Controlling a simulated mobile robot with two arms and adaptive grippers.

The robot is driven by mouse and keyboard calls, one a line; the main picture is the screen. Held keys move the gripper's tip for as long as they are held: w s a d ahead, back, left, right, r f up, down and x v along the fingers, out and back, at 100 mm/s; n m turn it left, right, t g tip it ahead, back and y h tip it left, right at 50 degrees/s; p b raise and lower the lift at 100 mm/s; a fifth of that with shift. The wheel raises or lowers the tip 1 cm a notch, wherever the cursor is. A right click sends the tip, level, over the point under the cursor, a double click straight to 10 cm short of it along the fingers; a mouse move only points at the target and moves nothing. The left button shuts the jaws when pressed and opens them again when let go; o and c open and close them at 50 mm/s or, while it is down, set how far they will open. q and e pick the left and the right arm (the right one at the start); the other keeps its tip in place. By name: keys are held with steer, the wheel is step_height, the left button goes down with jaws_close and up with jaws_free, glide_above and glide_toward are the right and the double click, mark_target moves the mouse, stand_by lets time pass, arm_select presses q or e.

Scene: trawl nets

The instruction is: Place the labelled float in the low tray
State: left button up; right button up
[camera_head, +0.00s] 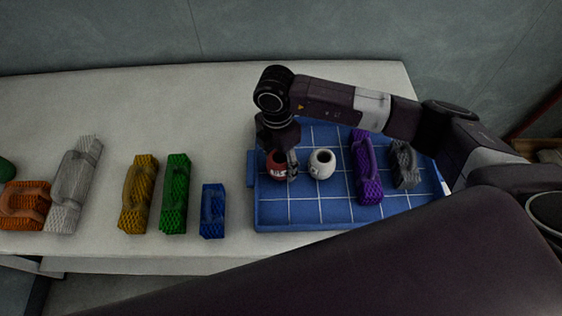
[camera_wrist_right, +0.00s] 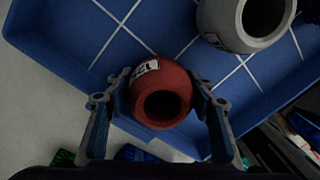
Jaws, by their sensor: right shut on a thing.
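The labelled float is red with a white label and a dark round opening. It shows in the head view (camera_head: 276,164) at the left side of the blue low tray (camera_head: 300,217), and in the right wrist view (camera_wrist_right: 158,92). My right gripper (camera_head: 283,168) is shut on the red float, its fingers on either side of it in the right wrist view (camera_wrist_right: 158,100). The float is over the tray's left part; I cannot tell if it touches the tray floor. A white float (camera_head: 322,163), also with a dark label, sits in the tray just right of it. My left gripper is not in view.
The tray also holds a purple net bundle (camera_head: 366,168) and a grey one (camera_head: 404,165) on its right. Blue (camera_head: 212,211), green (camera_head: 176,194), yellow (camera_head: 138,195), white (camera_head: 76,185) and orange (camera_head: 24,205) bundles stand left on the pale table (camera_head: 180,100). The table behind them is clear.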

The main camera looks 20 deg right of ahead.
steer(key=shift+f, duration=0.1)
steer(key=o, duration=1.2)
steer(key=shift+c, duration=0.2)
steer(key=shift+r, duration=0.6)
step_height(320, 180, up, 11)
steer(key=b, duration=0.1)
steer(key=shift+w+a+b, duration=0.15)
steer(key=shift+w+b, duration=0.2)
steer(key=shift+b, duration=0.05)
